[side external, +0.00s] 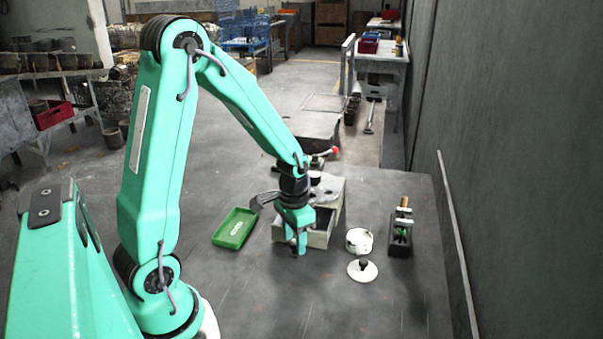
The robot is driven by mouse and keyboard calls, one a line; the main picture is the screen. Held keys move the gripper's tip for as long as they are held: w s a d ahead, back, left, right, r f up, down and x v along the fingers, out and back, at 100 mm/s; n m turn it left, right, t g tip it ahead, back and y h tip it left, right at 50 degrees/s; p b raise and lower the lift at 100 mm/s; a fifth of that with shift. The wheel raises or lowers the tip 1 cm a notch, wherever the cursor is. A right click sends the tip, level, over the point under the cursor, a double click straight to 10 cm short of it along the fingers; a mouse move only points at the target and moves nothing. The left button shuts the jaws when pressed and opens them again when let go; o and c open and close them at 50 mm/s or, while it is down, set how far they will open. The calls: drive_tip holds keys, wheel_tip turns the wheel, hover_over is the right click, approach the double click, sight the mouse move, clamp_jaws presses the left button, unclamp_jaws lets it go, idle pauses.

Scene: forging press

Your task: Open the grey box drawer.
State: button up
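The pale grey box (336,200) stands on the dark table, partly hidden behind my arm. Its drawer (318,238) faces the camera and appears to stand out from the box, with a dark hollow showing behind its front panel. My teal gripper (297,250) points down at the drawer's front, its fingers overlapping the panel in the picture. The handle is hidden by the gripper. I cannot tell whether the fingers are open or shut, or whether they touch the drawer.
A green tray (234,228) lies left of the box. A white round container (359,241), a white lid with a dark knob (362,270) and a black holder with tools (400,232) stand to the right. The table's front area is clear. A wall runs along the right.

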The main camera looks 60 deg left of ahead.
drive_tip(key=shift+r, duration=0.1)
drive_tip(key=shift+r, duration=3.8)
drive_tip(key=s+d+r+t, duration=0.5)
drive_tip(key=s+d+r, duration=0.3)
drive_tip(key=r, duration=0.4)
drive_tip(key=shift+s+d+r+t, duration=0.25)
drive_tip(key=shift+s+r+t, duration=0.05)
drive_tip(key=shift+s, duration=0.5)
